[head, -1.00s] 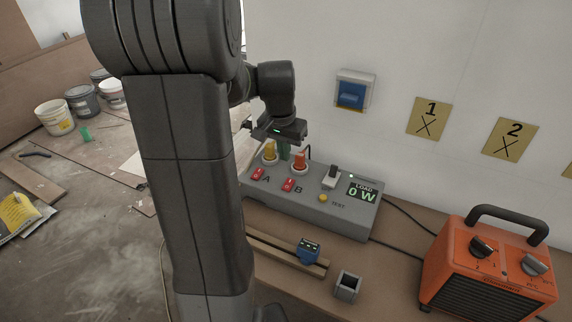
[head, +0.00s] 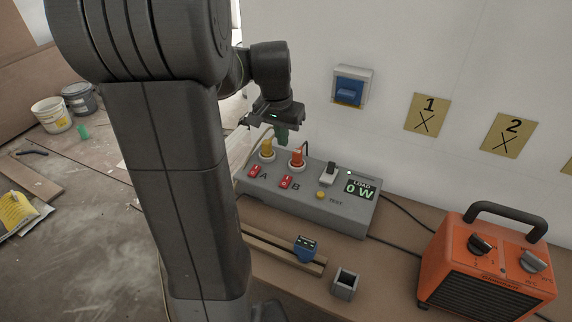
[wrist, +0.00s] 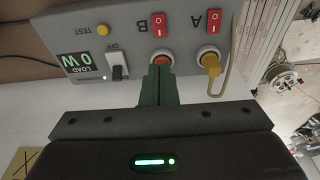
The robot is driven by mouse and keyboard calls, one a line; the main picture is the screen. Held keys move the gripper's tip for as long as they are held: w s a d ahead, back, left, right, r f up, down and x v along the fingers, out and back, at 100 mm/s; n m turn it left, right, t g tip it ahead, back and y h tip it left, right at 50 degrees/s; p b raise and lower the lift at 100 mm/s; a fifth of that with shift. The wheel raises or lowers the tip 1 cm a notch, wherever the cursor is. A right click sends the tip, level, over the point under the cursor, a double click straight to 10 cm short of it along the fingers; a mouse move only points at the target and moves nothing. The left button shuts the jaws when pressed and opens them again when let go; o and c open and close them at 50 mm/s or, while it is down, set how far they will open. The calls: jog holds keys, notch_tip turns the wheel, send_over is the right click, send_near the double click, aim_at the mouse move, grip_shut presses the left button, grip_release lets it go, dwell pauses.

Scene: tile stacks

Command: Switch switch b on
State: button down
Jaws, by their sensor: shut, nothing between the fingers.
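Switch b is the red rocker (head: 286,182) beside the letter B on the grey power box (head: 346,222); it also shows in the wrist view (wrist: 159,25). I cannot tell for sure which way the rocker is pressed. The matching red rocker A (head: 255,171) is to its left. My gripper (head: 281,141) is shut and empty, its green fingers pointing down above the back of the box. In the wrist view the fingertips (wrist: 160,68) overlap the edge of the orange plug (wrist: 162,58) behind switch b; I cannot tell whether they touch. The load display (head: 361,189) reads 0 W.
A yellow plug (head: 267,148) stands beside the orange one. A black-and-white ON switch (head: 328,172) and a yellow TEST button (head: 320,195) are on the box. An orange heater (head: 488,265) is at right. A blue item (head: 306,249) is on a wooden rail in front.

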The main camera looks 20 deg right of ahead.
aim_at(288, 177)
jog(key=f, duration=0.4)
jog(key=w+d+f, duration=0.1)
jog(key=f, duration=0.4)
jog(key=d+f, duration=0.1)
jog(key=f, duration=0.3)
jog(key=shift+w+f+p, duration=0.35)
jog(key=shift+p, duration=0.05)
